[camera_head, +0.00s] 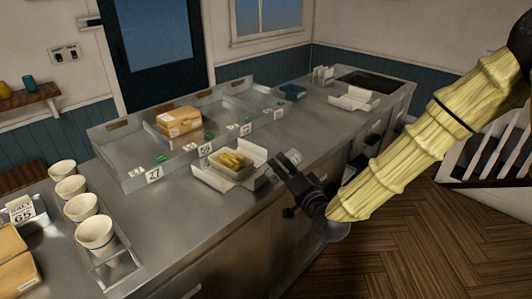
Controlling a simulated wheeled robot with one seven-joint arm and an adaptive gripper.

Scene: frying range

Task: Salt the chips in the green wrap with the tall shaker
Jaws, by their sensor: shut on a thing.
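Yellow chips (232,160) lie in a small container on an opened pale wrap or box (213,180) on the steel counter. I cannot make out any green on this wrap. My gripper (284,182) is just to the right of the chips in the picture, over the counter's front edge. It is shut on a small grey thing (266,178), mostly hidden by the dark fingers. This may be the tall shaker, but its shape is not clear, and I cannot tell whether it is upright or tilted.
A raised steel rack (128,172) with number cards and a brown box (178,121) runs behind the chips. Several white cups (96,232) stand at the left. Bare counter (190,225) lies in front.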

